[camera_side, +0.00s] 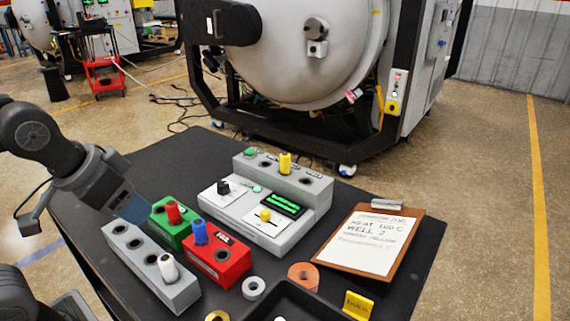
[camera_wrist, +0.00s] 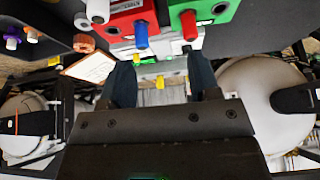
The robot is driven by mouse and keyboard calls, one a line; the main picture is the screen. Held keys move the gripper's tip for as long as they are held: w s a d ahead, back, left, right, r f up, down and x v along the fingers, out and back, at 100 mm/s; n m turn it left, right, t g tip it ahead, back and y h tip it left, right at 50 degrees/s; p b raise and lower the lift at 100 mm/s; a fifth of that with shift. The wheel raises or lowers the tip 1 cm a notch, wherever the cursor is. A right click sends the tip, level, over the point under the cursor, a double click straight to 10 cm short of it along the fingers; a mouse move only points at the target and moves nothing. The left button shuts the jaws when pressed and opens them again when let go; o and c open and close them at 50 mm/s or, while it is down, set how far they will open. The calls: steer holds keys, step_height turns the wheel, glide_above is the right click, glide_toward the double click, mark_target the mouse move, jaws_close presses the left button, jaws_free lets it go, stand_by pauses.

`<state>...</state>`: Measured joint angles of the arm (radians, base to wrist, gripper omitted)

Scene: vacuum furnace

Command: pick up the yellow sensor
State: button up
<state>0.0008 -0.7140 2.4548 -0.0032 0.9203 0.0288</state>
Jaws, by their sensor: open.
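The yellow sensor (camera_side: 285,163) stands upright in the raised back part of the grey console (camera_side: 300,188), which has other open holes. It also shows in the wrist view (camera_wrist: 160,82), between and beyond my fingers. My gripper (camera_side: 130,205) is above the left part of the dark table, left of the green block and apart from the yellow sensor. In the wrist view my gripper (camera_wrist: 161,78) has its two fingers apart with nothing held. A clipboard (camera_side: 325,262) lies right of the console; its sheet reads "HEAT 100 C" and "WELL 2".
A green block (camera_side: 160,216) holds a red sensor, a red block (camera_side: 236,262) a blue one, and a grey block (camera_side: 180,291) a white one. The console front has a small yellow knob (camera_side: 265,215). Rings and a dark tray (camera_side: 262,307) lie in front. A large furnace stands behind.

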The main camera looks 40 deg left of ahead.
steer(key=w+d+r+m+g, duration=0.1)
steer(key=w+r+m, duration=0.2)
steer(key=w, duration=0.5)
steer(key=w+d+r+m+g+h, duration=0.1)
steer(key=w+r+m, duration=0.25)
steer(key=w, duration=0.45)
steer(key=w+d+r+m+g, duration=0.15)
steer(key=w+r, duration=0.25)
steer(key=w, duration=0.4)
steer(key=m+g, duration=0.2)
steer(key=m, duration=0.3)
glide_toward(285, 154)
steer(key=shift+t+h, duration=0.25)
steer(key=shift+h, duration=0.05)
steer(key=f, duration=0.4)
steer(key=d+f, duration=0.1)
steer(key=f, duration=0.1)
steer(key=shift+f, duration=0.4)
steer(key=shift+w+f, duration=0.15)
steer(key=shift+f, duration=2.55)
steer(key=c, duration=1)
